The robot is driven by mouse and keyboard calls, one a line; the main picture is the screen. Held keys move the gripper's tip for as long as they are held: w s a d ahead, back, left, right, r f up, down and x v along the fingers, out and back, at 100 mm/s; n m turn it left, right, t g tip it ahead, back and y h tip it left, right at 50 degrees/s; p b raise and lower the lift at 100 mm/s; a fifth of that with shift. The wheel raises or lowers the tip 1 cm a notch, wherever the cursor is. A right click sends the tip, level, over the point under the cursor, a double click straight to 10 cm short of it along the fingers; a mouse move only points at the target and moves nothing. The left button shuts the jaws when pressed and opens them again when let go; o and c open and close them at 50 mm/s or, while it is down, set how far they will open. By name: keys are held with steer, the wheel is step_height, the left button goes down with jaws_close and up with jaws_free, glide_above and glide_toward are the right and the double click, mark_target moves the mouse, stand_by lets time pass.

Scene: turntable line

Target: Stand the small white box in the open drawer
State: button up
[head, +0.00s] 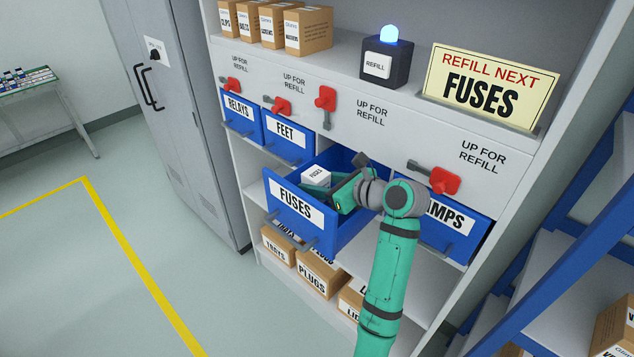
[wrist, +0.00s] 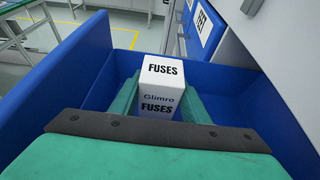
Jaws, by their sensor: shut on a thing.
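The small white box (wrist: 163,88), marked FUSES, is upright between the fingers of my gripper (wrist: 158,105) in the wrist view. My gripper is shut on it. In the head view the box (head: 315,177) shows inside the open blue FUSES drawer (head: 297,206), with my gripper (head: 322,189) reaching in from the right. The drawer walls (wrist: 72,80) surround the box in the wrist view. The lower part of the box and its contact with the drawer floor are hidden by my gripper, so I cannot tell whether it touches.
Closed blue drawers RELAYS (head: 240,110) and FEET (head: 287,138) are to the left, and another (head: 455,225) is to the right. Red levers (head: 325,98) line the panel above. A sign (head: 484,88) reads REFILL NEXT FUSES. A blue lamp (head: 389,34) glows on the shelf.

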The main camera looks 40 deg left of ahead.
steer(key=shift+f, duration=0.25)
steer(key=shift+s+f, duration=0.1)
steer(key=shift+f, duration=0.25)
steer(key=o, duration=1.2)
steer(key=shift+f, duration=0.25)
steer(key=shift+c, duration=0.2)
steer(key=shift+r, duration=0.45)
steer(key=v, duration=1.2)
steer(key=shift+r, duration=0.45)
